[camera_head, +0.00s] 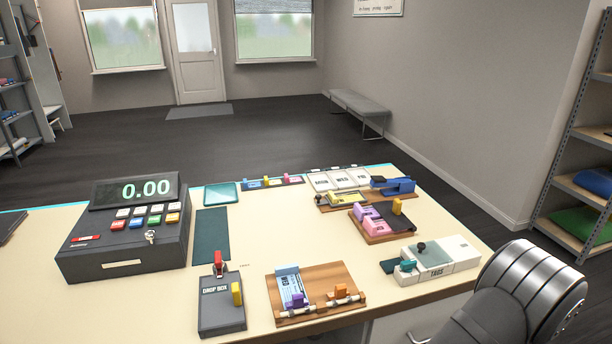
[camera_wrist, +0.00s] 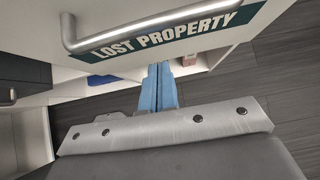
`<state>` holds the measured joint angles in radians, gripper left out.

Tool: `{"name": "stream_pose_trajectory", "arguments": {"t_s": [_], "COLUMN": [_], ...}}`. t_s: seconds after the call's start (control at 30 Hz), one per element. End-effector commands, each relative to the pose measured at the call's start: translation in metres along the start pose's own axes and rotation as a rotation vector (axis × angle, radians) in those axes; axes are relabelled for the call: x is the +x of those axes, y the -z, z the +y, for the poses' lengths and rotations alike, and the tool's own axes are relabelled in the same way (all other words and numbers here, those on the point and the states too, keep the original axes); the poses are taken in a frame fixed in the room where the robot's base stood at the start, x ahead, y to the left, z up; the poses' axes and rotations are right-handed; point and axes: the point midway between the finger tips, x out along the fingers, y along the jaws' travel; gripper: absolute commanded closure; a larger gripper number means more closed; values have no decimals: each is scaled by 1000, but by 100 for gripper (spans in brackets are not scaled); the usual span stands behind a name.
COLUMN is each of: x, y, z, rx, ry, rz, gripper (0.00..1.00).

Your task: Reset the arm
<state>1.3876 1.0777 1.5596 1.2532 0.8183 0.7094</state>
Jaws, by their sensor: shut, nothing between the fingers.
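My gripper (camera_wrist: 163,88) shows in the wrist view as two blue fingers lying close together, shut and with nothing between them. It is below the counter, beside a white front with a dark green LOST PROPERTY label (camera_wrist: 158,36) and a silver bar handle (camera_wrist: 150,20). I cannot tell whether the fingers touch anything there. In the head view my arm (camera_head: 530,295) fills the lower right corner, in front of the counter's right end; my fingers are hidden there.
The cream counter (camera_head: 350,232) carries a black cash register (camera_head: 125,235), a drop box (camera_head: 221,310), a wooden board (camera_head: 318,275) with small items, and a white block labelled TAGS (camera_head: 440,262). A metal shelf (camera_head: 590,140) stands at right. Open floor (camera_head: 230,140) lies behind the counter.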

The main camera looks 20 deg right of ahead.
Motion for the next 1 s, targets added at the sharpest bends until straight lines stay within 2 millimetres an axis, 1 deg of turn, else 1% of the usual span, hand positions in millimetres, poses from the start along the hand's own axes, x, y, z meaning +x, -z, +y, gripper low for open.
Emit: {"name": "stream_pose_trajectory", "arguments": {"t_s": [0.03,0.2,0.3,0.4,0.53,0.83,1.0], "x": [12,38,46,51,54,55,48], "y": [0,-11,-20,-25,-29,-30,-23], "z": [1,0,0,0,0,0,-1], "rx": [0,-3,-5,-3,-3,-3,-1], "ry": [-3,-2,-2,-2,-2,-2,0], "rz": [1,0,-1,-1,-2,-2,-2], "gripper": [100,100,100,100,100,100,100]}}
